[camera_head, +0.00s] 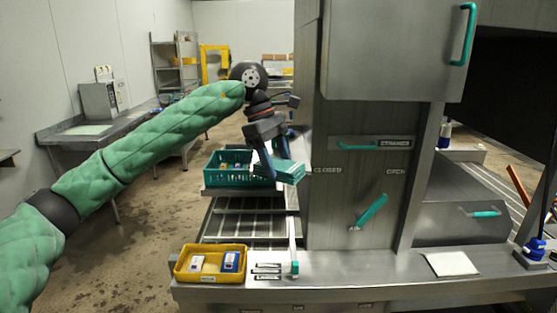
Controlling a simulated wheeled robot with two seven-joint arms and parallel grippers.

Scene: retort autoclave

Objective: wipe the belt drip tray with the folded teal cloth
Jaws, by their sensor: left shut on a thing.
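My left gripper (275,169) hangs in mid-picture, pointing down, shut on the folded teal cloth (292,173). The cloth is held tilted, just right of a teal crate. I cannot tell whether it touches the surface behind it. The grey slatted belt surfaces (242,225) lie below the crate, left of the steel cabinet. I cannot make out which part is the belt drip tray; the arm and crate hide some of this area. My right gripper is not in view.
The teal crate (229,179) holds small items behind the gripper. A yellow tray (187,274) with two small packs sits on the front steel ledge, beside an upright teal-ended lever (294,267). The steel cabinet (345,215) stands close right. A white sheet (452,264) lies on the ledge.

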